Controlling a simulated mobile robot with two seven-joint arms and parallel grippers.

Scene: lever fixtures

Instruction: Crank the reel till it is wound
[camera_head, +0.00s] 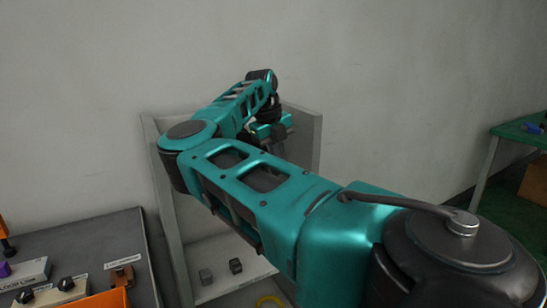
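No reel or crank can be made out in this view; a teal arm of mine covers much of the middle. This arm comes in from the lower right, so I take it as my right one. It bends at an elbow on the left and reaches back to the right. Its gripper (277,137) is a small dark and teal shape in front of the pale open cabinet (302,150). The fingers are partly hidden and too small to read, and I cannot tell whether they hold anything. My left gripper is not in view.
Two small dark blocks (236,265) and a yellow ring (268,300) lie low in the cabinet. A grey table (85,240) at left bears knobbed boxes (50,292) and an orange bin (112,298). A green table (520,133) stands at far right. Floor between is partly clear.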

